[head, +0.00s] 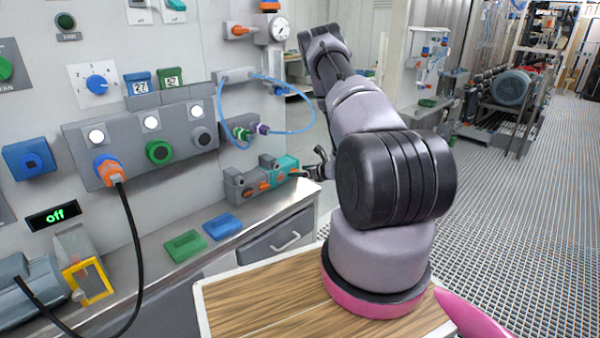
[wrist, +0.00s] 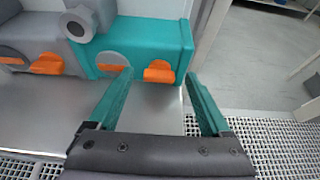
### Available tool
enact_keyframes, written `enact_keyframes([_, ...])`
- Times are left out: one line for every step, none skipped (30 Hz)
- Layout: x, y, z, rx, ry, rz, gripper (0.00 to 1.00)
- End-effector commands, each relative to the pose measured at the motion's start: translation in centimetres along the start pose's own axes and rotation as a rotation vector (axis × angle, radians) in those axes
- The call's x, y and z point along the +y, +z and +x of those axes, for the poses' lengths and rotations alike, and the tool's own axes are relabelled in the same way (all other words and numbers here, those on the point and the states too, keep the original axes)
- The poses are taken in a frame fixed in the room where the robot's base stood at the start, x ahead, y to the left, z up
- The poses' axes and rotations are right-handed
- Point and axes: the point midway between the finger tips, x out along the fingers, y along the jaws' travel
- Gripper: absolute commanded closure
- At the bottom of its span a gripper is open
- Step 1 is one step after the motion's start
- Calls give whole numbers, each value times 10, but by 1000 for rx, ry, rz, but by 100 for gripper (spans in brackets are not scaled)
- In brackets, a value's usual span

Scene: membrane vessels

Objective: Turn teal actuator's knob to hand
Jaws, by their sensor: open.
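The teal actuator (head: 283,168) sits at the right end of the counter beside a grey one. In the wrist view the teal actuator (wrist: 150,40) fills the upper middle, with two orange parts low on its front: a knob-like piece (wrist: 158,72) at the right and another (wrist: 110,62) set in a grey round disc at the left. My gripper (wrist: 155,95) is open. Its two teal fingers reach toward the actuator, the left fingertip just below the orange pieces, the right one beyond the actuator's right edge. Nothing is between them. In the head view my gripper (head: 316,172) is small, just right of the actuator.
A grey actuator (head: 243,184) with an orange knob adjoins the teal one on the left. A blue hose (head: 268,131) loops on the wall above. Green (head: 185,246) and blue (head: 222,226) blocks lie on the counter. Open floor lies to the right.

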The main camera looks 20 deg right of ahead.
Motion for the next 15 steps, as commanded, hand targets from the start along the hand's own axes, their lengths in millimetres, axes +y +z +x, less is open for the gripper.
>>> enact_keyframes([0, 0, 2, 0, 1, -1, 18])
enact_keyframes([0, 0, 3, 0, 1, 0, 18])
enact_keyframes([0, 0, 4, 0, 1, 0, 18])
enact_keyframes([0, 0, 4, 0, 1, 0, 18])
enact_keyframes([0, 0, 4, 0, 1, 0, 18])
enact_keyframes([0, 0, 4, 0, 1, 1, 18])
enact_keyframes([0, 0, 4, 0, 1, 1, 18])
enact_keyframes([0, 0, 3, 0, 0, 1, 18])
enact_keyframes([0, 0, 3, 0, 1, 1, 18])
enact_keyframes([0, 0, 3, 0, 1, 1, 25])
enact_keyframes([0, 0, 3, 0, 1, 1, 37])
enact_keyframes([0, 0, 3, 0, 1, 1, 52])
enact_keyframes([0, 0, 3, 0, 1, 1, 63])
enact_keyframes([0, 0, 3, 0, 1, 1, 75])
enact_keyframes([0, 0, 3, 0, 1, 1, 90])
